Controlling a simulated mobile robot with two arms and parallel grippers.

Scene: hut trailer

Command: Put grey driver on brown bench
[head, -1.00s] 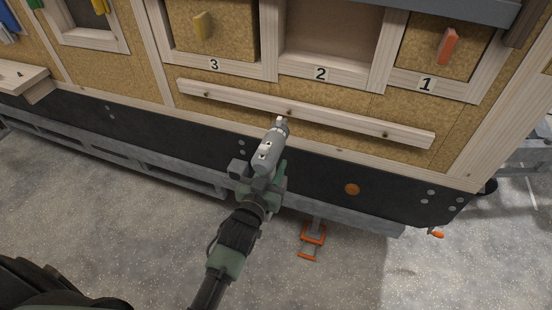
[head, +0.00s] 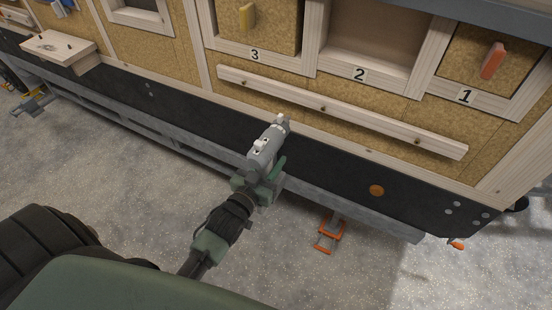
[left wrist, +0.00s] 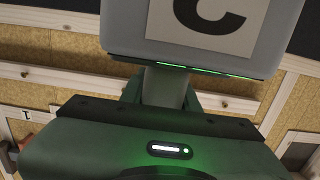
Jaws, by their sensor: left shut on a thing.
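The grey driver (head: 267,145) is held in my left gripper (head: 262,183), which is shut on it. It is raised in front of the trailer's dark lower side, tilted with its nose up and to the right. In the left wrist view a grey block (left wrist: 205,28) with a large dark letter on a white label, seemingly part of the driver, fills the top middle. I cannot make out a brown bench for certain in these views. My right gripper is not in view.
A pale wooden shelf (head: 60,48) juts out at upper left. A long wooden rail (head: 335,110) runs below open compartment 2 (head: 368,45). An orange-and-grey stand (head: 330,235) is below the trailer. The speckled floor is mostly clear.

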